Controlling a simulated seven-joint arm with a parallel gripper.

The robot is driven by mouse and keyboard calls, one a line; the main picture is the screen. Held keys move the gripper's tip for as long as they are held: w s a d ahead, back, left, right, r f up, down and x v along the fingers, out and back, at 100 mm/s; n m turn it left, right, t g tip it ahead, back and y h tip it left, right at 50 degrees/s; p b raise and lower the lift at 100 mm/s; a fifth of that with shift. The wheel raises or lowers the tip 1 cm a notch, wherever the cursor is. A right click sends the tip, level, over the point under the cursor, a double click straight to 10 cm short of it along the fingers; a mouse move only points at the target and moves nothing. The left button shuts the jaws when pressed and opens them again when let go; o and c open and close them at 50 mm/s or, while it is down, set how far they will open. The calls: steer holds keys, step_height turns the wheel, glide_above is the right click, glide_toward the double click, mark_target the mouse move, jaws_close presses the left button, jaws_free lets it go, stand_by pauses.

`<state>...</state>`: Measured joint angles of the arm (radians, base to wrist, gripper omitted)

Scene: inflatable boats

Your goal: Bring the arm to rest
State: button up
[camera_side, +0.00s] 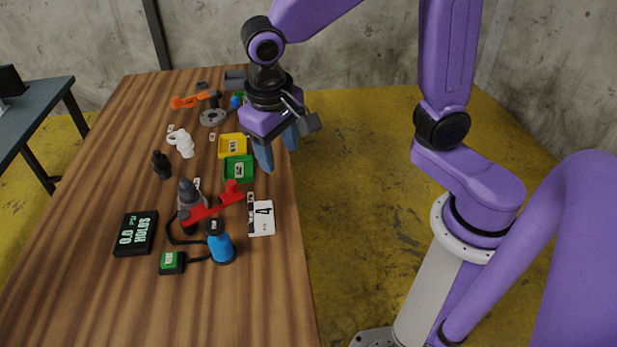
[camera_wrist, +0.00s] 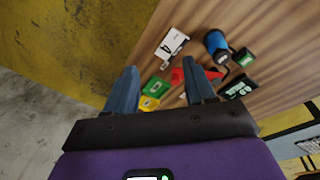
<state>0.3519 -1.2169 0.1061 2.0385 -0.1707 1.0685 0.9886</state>
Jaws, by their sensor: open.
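My gripper (camera_side: 277,150) is open and empty, with two blue fingers pointing down. In the side view it hangs above the right edge of the wooden table (camera_side: 105,290), beside the yellow tray (camera_side: 231,146) and the green tray (camera_side: 238,168). In the wrist view the two fingers (camera_wrist: 160,90) are spread apart, with the green tray (camera_wrist: 155,86), the yellow tray (camera_wrist: 149,103) and part of a red tool (camera_wrist: 178,76) showing between them. Nothing is held between the fingers.
On the table are a red tool (camera_side: 212,208), a blue cylinder (camera_side: 221,247), a black display (camera_side: 135,234), a white card (camera_side: 262,218), white fitting (camera_side: 182,142), black fitting (camera_side: 161,165) and orange part (camera_side: 187,101). Free floor (camera_side: 350,200) lies right of the table.

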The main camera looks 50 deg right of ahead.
steer(key=s+d+n+y, duration=0.1)
steer(key=s+d+n, duration=0.4)
steer(key=s, duration=0.3)
steer(key=s+d+f+n+y, duration=0.1)
steer(key=s+d+n, duration=0.3)
steer(key=s+n, duration=0.4)
steer(key=shift+s+d+f+g, duration=0.3)
steer(key=shift+s+d, duration=0.1)
steer(key=shift+s, duration=0.05)
